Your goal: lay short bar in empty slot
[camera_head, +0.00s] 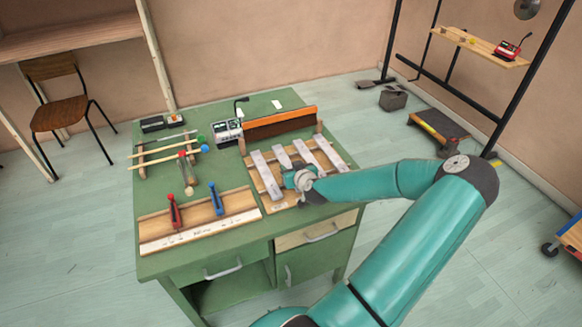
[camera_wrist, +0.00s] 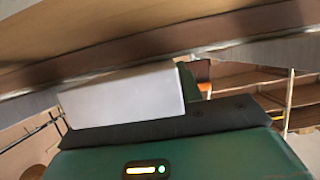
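A wooden rack (camera_head: 262,187) on the green table carries several pale metal bars. A long bar (camera_head: 265,174) lies at its left, and two more bars (camera_head: 303,152) (camera_head: 328,154) lie at its right. A shorter-looking bar (camera_head: 283,157) shows between them, its near end close to my gripper (camera_head: 300,180). My gripper is low over the front middle of the rack and hides part of it, including any empty slot there. The fingertips are too small to read in the head view. In the wrist view a pale grey block (camera_wrist: 122,97) stands before the dark gripper edge; I cannot tell if it is a finger or a bar.
An orange-topped wooden piece (camera_head: 280,122) stands behind the rack. Mallets or sticks lie on a stand (camera_head: 165,150) at the left. A wooden board with red and blue clamps (camera_head: 200,218) lies at the front left. Bare green tabletop (camera_head: 200,110) shows at the back.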

